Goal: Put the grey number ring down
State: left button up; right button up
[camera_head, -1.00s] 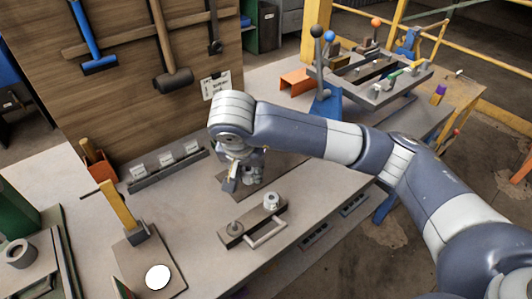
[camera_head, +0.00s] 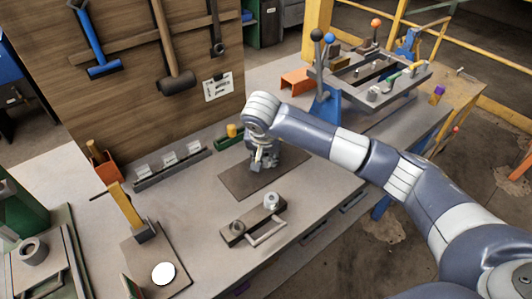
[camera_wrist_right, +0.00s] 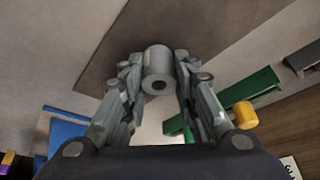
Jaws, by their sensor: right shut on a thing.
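In the right wrist view, a grey ring (camera_wrist_right: 158,62), a thick cylinder with a dark hole, sits between the fingers of my right gripper (camera_wrist_right: 158,75), which is shut on it. In the head view my right gripper (camera_head: 263,160) points down over the far right part of a brown mat (camera_head: 240,183) on the bench. The ring is mostly hidden there by the fingers. In the wrist view the brown mat (camera_wrist_right: 105,62) lies behind the ring; I cannot tell whether they touch. No number shows on the ring. My left gripper is not in view.
A fixture (camera_head: 240,230) with a handle and a metal ring (camera_head: 271,200) stands in front of the mat. A green tray (camera_head: 222,143) with a yellow cylinder (camera_head: 232,130) and a grey rack (camera_head: 172,166) stand behind it. The mat's left part is bare.

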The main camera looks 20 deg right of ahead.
jog(key=shift+f, duration=0.1)
jog(key=o, duration=1)
jog(key=shift+o, duration=0.2)
jog(key=shift+r, duration=0.2)
jog(key=b+v, duration=0.1)
jog(key=v, duration=1.1)
jog(key=shift+f, duration=0.2)
